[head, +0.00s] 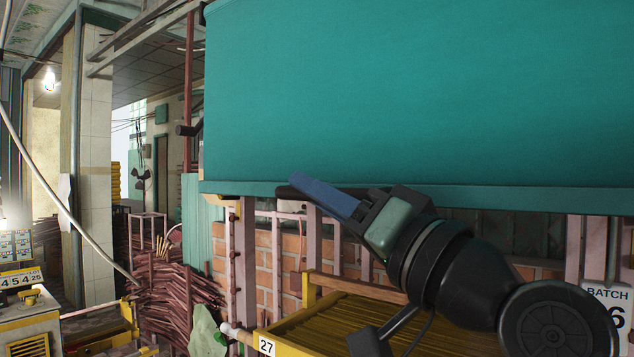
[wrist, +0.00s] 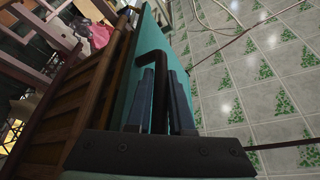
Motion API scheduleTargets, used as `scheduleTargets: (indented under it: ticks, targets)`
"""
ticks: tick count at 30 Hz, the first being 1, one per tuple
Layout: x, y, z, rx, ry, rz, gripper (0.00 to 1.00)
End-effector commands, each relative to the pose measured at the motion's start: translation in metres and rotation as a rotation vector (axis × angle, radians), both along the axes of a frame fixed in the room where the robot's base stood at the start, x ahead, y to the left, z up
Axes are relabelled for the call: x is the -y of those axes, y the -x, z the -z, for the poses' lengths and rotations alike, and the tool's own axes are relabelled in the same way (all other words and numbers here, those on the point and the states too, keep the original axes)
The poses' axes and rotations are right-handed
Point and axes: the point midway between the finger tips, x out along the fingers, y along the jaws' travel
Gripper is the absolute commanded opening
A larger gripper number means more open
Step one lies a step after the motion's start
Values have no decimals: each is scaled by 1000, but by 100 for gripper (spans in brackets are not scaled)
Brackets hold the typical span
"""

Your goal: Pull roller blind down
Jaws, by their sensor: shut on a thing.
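The teal roller blind (head: 420,90) hangs over the upper right of the head view. Its bottom bar (head: 500,198) sits above a yellow rack. In the wrist view the blind (wrist: 143,30) shows edge-on as a teal strip. My gripper (head: 305,188) is at the bar, left of its middle. A dark bent handle (wrist: 160,105) runs between the blue fingers of my gripper (wrist: 168,80) in the wrist view, and they are shut on it. In the head view the fingers mostly hide the handle; only a dark end (head: 284,191) shows.
Below the blind stand a yellow rack (head: 290,340) marked 27, pinkish posts and a brick wall (head: 262,265). Bundled sticks (head: 175,295) are piled at the left. A batch sign (head: 606,300) hangs at the right.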

Motion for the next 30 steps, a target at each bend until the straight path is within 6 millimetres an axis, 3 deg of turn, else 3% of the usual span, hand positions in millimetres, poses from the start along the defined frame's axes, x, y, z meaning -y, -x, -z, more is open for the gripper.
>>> scheduleTargets:
  ticks: [3, 15, 16, 20, 30]
  targets:
    - [-1, 0, 9, -4, 1, -2, 0]
    - [-1, 0, 9, -3, 2, -2, 0]
    - [-1, 0, 9, -3, 2, -2, 23]
    - [-1, 0, 9, -3, 2, -1, 47]
    - [1, 1, 10, 0, 1, -1, 50]
